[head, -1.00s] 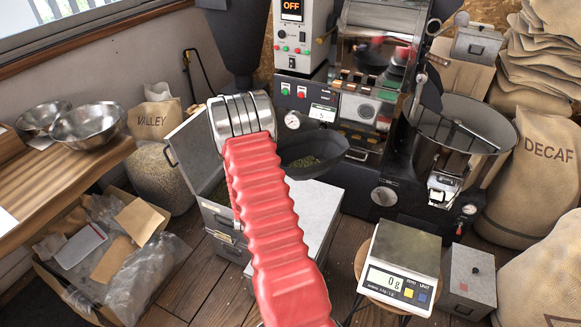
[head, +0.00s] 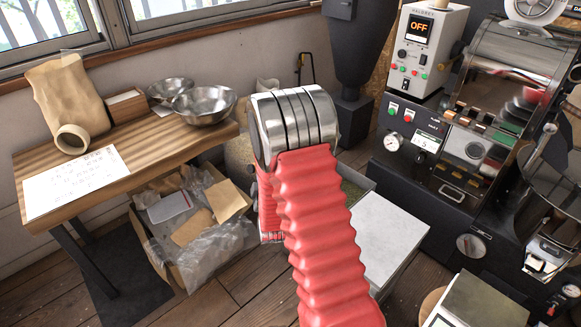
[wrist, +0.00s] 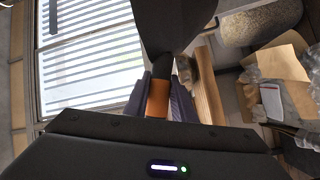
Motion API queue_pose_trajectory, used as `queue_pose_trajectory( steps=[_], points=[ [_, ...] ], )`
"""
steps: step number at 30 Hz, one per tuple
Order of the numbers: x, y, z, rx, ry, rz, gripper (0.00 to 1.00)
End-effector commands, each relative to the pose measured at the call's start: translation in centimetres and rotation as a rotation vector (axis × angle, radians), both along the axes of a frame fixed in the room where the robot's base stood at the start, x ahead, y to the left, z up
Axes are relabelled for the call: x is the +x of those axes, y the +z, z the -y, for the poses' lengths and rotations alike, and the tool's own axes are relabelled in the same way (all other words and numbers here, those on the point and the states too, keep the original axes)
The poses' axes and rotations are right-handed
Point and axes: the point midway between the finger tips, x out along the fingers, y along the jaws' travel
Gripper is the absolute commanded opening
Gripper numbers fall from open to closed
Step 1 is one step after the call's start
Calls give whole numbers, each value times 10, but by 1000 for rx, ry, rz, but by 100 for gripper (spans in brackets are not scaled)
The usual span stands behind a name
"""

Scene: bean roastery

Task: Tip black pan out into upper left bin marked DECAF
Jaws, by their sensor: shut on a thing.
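In the wrist view, my gripper (wrist: 160,92) is shut on the orange handle of the black pan (wrist: 178,22). The pan shows as a dark shape at the top centre, seen close and cut off by the frame edge, so its contents are hidden. In the head view, my red-sleeved arm covers the middle, and neither the gripper nor the pan can be made out. No bin marked DECAF shows in either view now.
A wooden table (head: 150,140) with steel bowls (head: 207,104) stands left. A cardboard box of packaging (head: 165,262) lies below. A metal chest (head: 385,240) is partly behind my arm. The roaster (head: 470,130) and scale (head: 480,300) are right.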

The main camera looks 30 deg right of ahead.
Motion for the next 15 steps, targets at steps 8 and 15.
queue_pose_trajectory(
  steps=[8,15],
  points=[
    [11,21,-91,-2,191,6,0],
    [9,32,-154,-2,322,4,0]
  ],
)
